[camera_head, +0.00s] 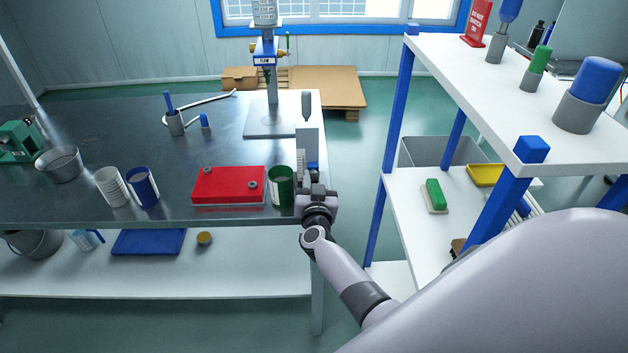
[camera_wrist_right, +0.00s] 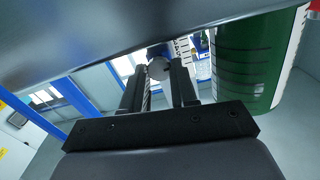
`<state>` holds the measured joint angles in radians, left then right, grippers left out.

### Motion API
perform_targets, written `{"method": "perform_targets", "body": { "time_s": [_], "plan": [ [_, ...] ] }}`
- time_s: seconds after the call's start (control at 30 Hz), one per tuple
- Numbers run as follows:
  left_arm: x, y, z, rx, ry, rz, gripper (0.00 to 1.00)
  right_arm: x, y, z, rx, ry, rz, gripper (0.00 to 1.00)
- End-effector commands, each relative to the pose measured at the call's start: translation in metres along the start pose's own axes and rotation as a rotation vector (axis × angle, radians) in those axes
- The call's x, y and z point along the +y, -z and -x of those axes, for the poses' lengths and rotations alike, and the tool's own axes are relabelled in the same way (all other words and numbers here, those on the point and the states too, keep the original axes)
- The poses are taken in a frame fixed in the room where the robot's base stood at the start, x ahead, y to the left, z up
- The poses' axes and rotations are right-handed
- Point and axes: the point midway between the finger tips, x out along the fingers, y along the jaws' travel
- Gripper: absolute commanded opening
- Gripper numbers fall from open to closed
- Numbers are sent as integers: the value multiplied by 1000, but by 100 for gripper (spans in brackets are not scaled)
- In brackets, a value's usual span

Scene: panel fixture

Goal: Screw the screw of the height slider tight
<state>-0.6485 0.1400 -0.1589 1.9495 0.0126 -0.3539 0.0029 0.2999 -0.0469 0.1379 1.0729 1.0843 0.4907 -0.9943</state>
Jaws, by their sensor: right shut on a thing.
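My right gripper (camera_head: 314,186) is at the right edge of the metal table, at the foot of an upright grey column (camera_head: 307,137). A small blue part, seemingly the height slider (camera_head: 313,168), shows just above the gripper. In the right wrist view, the two dark fingers of my right gripper (camera_wrist_right: 158,82) stand on either side of a round grey screw head (camera_wrist_right: 158,68) and are shut on it. The screw itself is hidden in the head view. Behind it a blue part and a marked white scale partly show. My left gripper is not in view.
A green cup (camera_head: 281,187) stands close left of my right gripper and also shows large in the wrist view (camera_wrist_right: 255,60). A red block (camera_head: 229,184) lies further left. A white shelf (camera_head: 520,85) stands to the right, across a gap.

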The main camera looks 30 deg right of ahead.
Motion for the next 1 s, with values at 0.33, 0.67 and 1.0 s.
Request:
{"method": "perform_targets", "body": {
  "time_s": [0.33, 0.67, 1.0],
  "plan": [
    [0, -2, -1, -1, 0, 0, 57, 0, 0, 0, 0, 0, -261, 0],
    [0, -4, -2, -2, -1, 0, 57, 1, 1, -1, 2, 0, -417, 0],
    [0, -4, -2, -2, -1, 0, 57, 1, 1, -1, 2, 1, -453, 0]
  ]
}}
